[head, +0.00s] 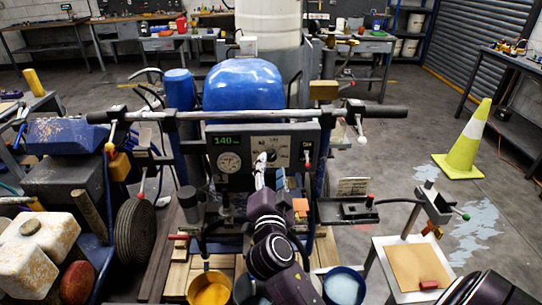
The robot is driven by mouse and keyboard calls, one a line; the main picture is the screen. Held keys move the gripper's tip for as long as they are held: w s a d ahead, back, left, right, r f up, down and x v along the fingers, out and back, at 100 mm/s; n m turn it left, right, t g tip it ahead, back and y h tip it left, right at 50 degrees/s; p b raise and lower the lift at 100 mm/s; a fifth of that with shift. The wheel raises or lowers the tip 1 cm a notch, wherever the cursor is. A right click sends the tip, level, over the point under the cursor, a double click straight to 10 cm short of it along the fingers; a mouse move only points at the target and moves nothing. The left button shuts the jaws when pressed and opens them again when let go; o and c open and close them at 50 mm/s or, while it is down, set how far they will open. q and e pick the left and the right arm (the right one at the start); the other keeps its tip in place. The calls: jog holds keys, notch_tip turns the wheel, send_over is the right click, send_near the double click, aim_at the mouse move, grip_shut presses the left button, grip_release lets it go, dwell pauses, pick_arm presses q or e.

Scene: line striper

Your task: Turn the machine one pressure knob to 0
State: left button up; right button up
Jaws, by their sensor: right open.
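The line striper's control panel (293,146) faces me in the middle of the head view. It carries a green digital display (227,141) reading 140, a round pressure gauge (230,162) and a light plate with markings (266,144). A dark pressure knob (271,155) sits on this plate, partly hidden by my gripper. My right gripper (262,172) is open, with its pale fingers pointing up at the panel just below and in front of the knob. I cannot tell whether it touches the knob. My left gripper is out of view.
The handlebar (260,115) crosses above the panel. A blue tank (243,84) stands behind it. Paint buckets (209,289) stand below. A yellow cone (466,145) stands on open floor at right.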

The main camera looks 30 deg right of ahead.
aim_at(271, 158)
jog(key=shift+p+x, duration=0.6)
jog(key=shift+x, duration=1.65)
jog(key=shift+f, duration=0.1)
jog(key=shift+c, duration=0.4)
grip_shut()
